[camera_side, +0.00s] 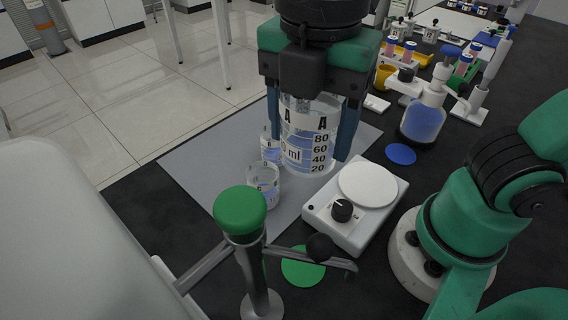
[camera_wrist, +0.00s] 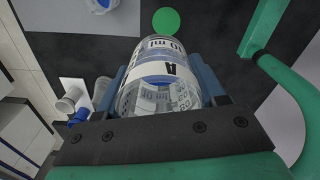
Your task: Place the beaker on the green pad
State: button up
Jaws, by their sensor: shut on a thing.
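A large clear beaker (camera_side: 308,150) marked A, with a volume scale and bluish liquid, is between the blue fingers of my gripper (camera_side: 309,140). The gripper is shut on it from two sides, and the beaker looks upright over the grey mat. I cannot tell for sure whether its base is clear of the mat. In the wrist view the beaker (camera_wrist: 163,75) fills the space between the fingers (camera_wrist: 163,82). The green pad (camera_side: 303,266) is a flat disc on the black bench, partly behind a stand's arm. It also shows in the wrist view (camera_wrist: 166,21), beyond the beaker.
Two small beakers (camera_side: 263,185) (camera_side: 271,146) stand on the grey mat (camera_side: 205,165) beside the large one. A white stirrer (camera_side: 367,187) with a dial is right of it. A green-topped stand (camera_side: 241,211) is in front. A blue disc (camera_side: 401,154) and blue-liquid bottle (camera_side: 423,120) lie right.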

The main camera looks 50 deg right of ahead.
jog(key=shift+s+a+n, duration=0.3)
jog(key=shift+s+n, duration=0.1)
jog(key=shift+s, duration=0.15)
jog(key=shift+s+a+f, duration=0.1)
jog(key=shift+s+f, duration=0.05)
jog(key=shift+f, duration=0.1)
notch_tip(320, 180, down, 20)
jog(key=shift+r, duration=0.2)
jog(key=shift+f, duration=0.1)
jog(key=o, duration=1.3)
